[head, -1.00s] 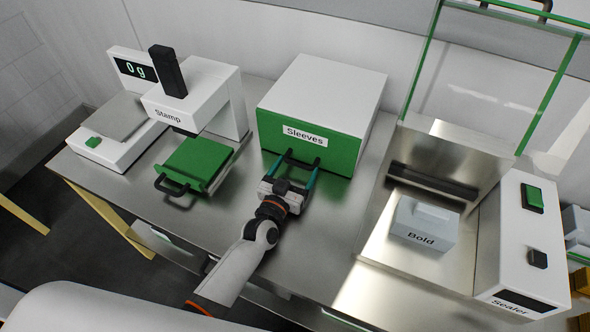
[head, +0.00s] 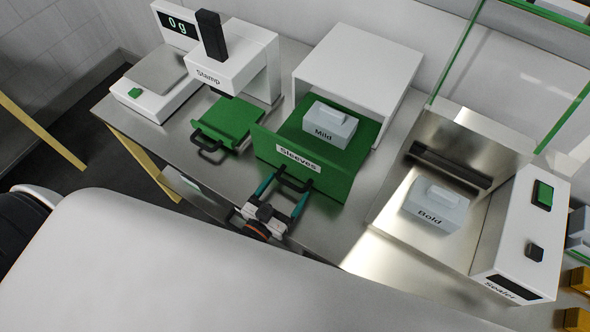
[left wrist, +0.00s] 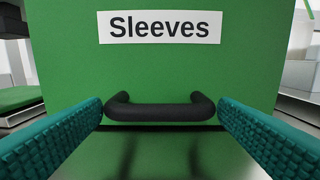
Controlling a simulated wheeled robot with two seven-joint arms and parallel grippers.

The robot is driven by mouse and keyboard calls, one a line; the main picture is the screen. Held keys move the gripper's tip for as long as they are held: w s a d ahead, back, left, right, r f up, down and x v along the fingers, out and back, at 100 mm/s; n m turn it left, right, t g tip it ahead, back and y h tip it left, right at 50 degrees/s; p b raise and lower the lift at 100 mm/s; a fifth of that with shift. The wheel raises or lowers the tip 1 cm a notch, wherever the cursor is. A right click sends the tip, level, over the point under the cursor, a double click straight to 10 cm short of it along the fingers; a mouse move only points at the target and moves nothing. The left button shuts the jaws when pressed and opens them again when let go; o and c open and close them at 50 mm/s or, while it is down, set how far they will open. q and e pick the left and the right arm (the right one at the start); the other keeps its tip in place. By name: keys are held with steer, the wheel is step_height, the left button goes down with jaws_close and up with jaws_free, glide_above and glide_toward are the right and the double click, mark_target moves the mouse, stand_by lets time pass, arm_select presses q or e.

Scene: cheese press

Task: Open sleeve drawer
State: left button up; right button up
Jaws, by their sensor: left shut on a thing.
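The sleeve drawer, with its green front labelled "Sleeves" (head: 335,185), stands pulled out of its white housing (head: 358,62) in the head view. A pale block labelled "Mild" (head: 331,133) sits in the green drawer. My left gripper (head: 282,193) is in front of the drawer, shut on its dark handle (head: 293,181). In the left wrist view the teal fingers lie at both ends of the black handle (left wrist: 160,110), just below the label (left wrist: 160,27). My right gripper is not in view.
A scale (head: 157,90) and a stamp press (head: 232,55) with a green tray (head: 228,118) stand to the left. To the right are a pale "Bold" block (head: 437,203) and the sealer (head: 512,245). The table's front edge lies close to the gripper.

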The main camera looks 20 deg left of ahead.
arm_select(q)
steer(key=shift+s+f, duration=0.1)
steer(key=shift+s, duration=1)
steer(key=o, duration=1)
steer(key=shift+o, duration=0.6)
steer(key=s+a+b, duration=0.2)
steer(key=s, duration=0.9)
steer(key=shift+s+a, duration=0.2)
steer(key=shift+s, duration=0.15)
steer(key=shift+s, duration=0.1)
